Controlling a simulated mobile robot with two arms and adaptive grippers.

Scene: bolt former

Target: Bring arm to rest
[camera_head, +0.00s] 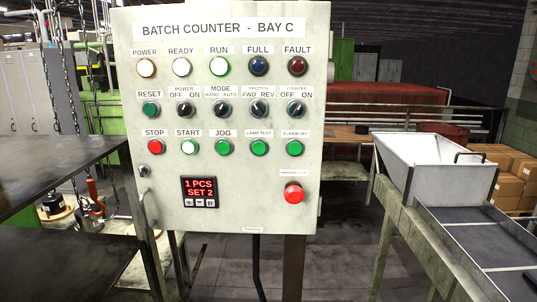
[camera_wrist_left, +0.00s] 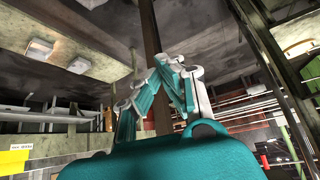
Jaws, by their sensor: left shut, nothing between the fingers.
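My left gripper (camera_wrist_left: 162,82) shows in the left wrist view with its teal and white fingers drawn together at the tips, shut and empty. Behind it are a dark vertical post and a grey ceiling-like surface. Neither arm shows in the head view. The batch counter panel (camera_head: 231,185) stands upright in the middle of the head view. Its POWER, READY and RUN lamps look lit. Its display (camera_head: 200,191) reads "1 PCS SET 2". My right gripper is not in either view.
A dark table (camera_head: 60,165) is at the left, close to the panel. A white hopper (camera_head: 425,165) and a chute (camera_head: 480,240) stand on a frame at the right. Cardboard boxes (camera_head: 512,175) are stacked behind them. Floor shows between the panel and the frame.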

